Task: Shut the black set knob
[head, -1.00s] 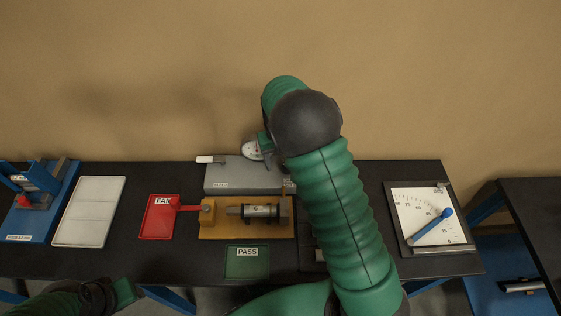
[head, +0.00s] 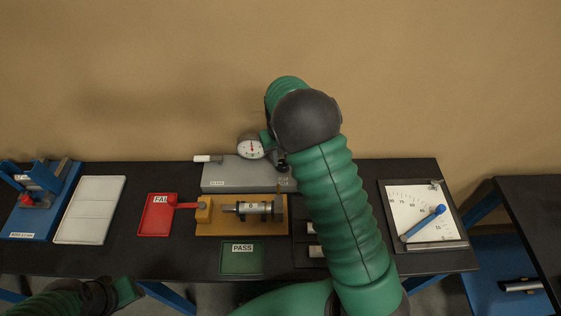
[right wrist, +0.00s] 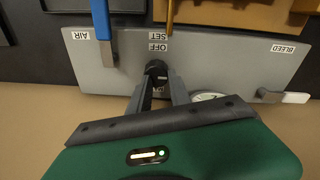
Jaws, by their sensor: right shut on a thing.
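The black set knob (right wrist: 155,71) stands on a grey panel (right wrist: 225,62) beside the "OFF" and "SET" lettering in the right wrist view. My right gripper (right wrist: 159,82) is shut on the knob, with one finger on each side of it. The knob's exact turn is hard to tell. In the head view my right arm hides much of the right end of the grey panel (head: 235,174), and the knob is not clear there. My left gripper (head: 128,291) is low at the left, far from the panel, and its fingers do not show clearly.
A dial gauge (head: 251,147) stands behind the panel. The wrist view shows a blue lever (right wrist: 103,35) by "AIR" and a white lever (right wrist: 284,96) by "BLEED". An orange fixture with a cylinder (head: 252,208) and red FAIL tray (head: 156,222) lie in front.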

